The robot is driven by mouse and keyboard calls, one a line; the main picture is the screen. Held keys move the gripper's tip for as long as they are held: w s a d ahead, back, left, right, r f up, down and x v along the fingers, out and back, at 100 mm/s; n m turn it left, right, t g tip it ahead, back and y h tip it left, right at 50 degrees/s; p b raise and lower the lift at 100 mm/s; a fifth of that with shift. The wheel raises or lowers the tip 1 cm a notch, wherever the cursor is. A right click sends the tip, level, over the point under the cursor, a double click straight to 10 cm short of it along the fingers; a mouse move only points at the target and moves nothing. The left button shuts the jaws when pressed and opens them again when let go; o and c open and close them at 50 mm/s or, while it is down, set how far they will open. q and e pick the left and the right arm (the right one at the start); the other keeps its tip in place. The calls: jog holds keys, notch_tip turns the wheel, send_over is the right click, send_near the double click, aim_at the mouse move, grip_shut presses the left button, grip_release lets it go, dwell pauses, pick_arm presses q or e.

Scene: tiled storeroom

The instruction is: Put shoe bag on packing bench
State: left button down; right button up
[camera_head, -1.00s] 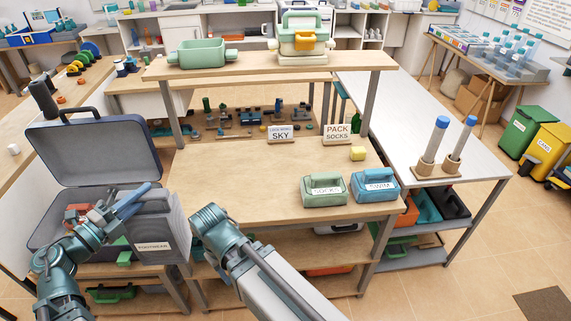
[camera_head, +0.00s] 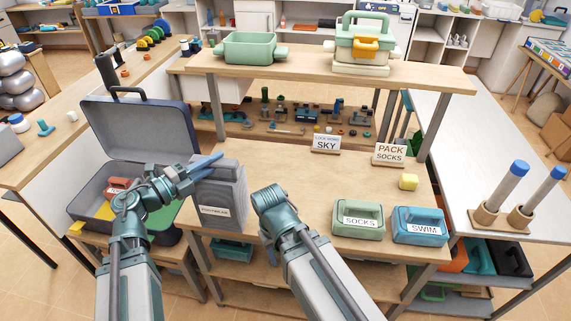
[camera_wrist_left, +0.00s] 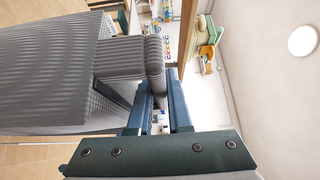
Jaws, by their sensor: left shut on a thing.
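The shoe bag is a grey ribbed bag (camera_head: 222,188) with a label that reads FOOTWEAR. In the head view it is upright at the front left corner of the packing bench (camera_head: 290,190), and hides that corner. I cannot tell whether it touches the bench top. My left gripper (camera_head: 207,167) is shut on the bag's top handle. In the left wrist view the blue fingers (camera_wrist_left: 160,105) close around the grey handle, with the ribbed bag (camera_wrist_left: 45,75) to the left. My right arm reaches over the bench front, but its gripper fingers do not show.
An open suitcase (camera_head: 88,215) stands left of the bench. The bench middle is clear.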

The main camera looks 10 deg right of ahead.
pick_arm(q)
jog(key=w+d+f+b, duration=0.1)
jog(key=w+d, duration=0.7)
jog(key=w, duration=0.2)
jog(key=shift+w+f, duration=0.15)
jog(key=shift+w, duration=0.25)
jog(key=shift+d, duration=0.15)
jog(key=shift+w+d+f+b, duration=0.1)
jog(key=shift+w+f+b, duration=0.05)
jog(key=shift+f+b, duration=0.5)
jog(key=shift+w+d+f+b, duration=0.15)
jog(key=shift+w+f+b, duration=0.05)
jog(key=shift+f+b, duration=0.4)
jog(key=shift+w+d+f+b, duration=0.1)
jog(key=shift+w+f+b, duration=0.05)
jog(key=shift+f+b, duration=0.45)
jog(key=shift+f, duration=0.2)
jog(key=c, duration=0.8)
grip_release()
jog(key=shift+r, duration=0.1)
jog(key=shift+c, duration=0.2)
jog(key=shift+r, duration=0.1)
